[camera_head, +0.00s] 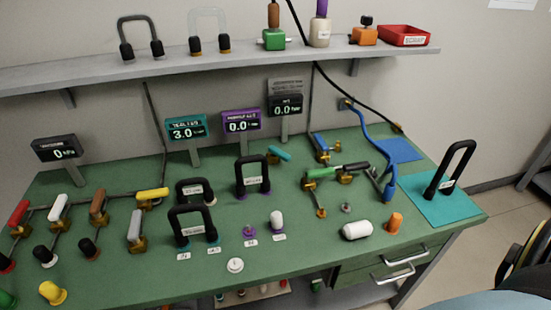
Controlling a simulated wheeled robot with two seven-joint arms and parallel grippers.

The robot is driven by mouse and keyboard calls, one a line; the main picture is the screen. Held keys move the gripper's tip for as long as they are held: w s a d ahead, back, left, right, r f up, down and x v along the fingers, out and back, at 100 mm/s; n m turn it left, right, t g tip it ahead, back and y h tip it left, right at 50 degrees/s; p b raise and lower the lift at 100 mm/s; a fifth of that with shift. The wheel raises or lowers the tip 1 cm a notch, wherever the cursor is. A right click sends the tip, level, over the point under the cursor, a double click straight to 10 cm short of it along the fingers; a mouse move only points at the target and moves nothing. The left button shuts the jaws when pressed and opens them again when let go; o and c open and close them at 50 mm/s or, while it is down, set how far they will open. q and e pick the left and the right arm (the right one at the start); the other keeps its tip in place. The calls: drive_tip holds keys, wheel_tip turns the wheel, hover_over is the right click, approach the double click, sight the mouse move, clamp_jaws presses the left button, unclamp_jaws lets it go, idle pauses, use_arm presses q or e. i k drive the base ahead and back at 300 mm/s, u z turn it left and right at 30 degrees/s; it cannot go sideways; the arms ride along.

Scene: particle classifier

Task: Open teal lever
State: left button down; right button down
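A teal lever (281,153) sits on a small brass valve (271,159) near the back middle of the green bench, right of the purple-labelled display. The lever slants down to the right. Whether its valve is open or shut cannot be told from this view. A teal display (187,129) on a post at the back reads 3.0. Neither of my grippers is in view.
The green bench (330,255) holds several other coloured levers at left, including a yellow one (152,194). Black handled frames (252,178) stand in front of the teal lever. A green-and-black handled valve (335,171) and a blue hose (385,150) are to its right. A shelf (100,69) hangs above.

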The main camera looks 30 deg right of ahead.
sight(273, 150)
drive_tip(key=z, duration=0.25)
drive_tip(key=i, duration=0.5)
drive_tip(key=z, duration=1.5)
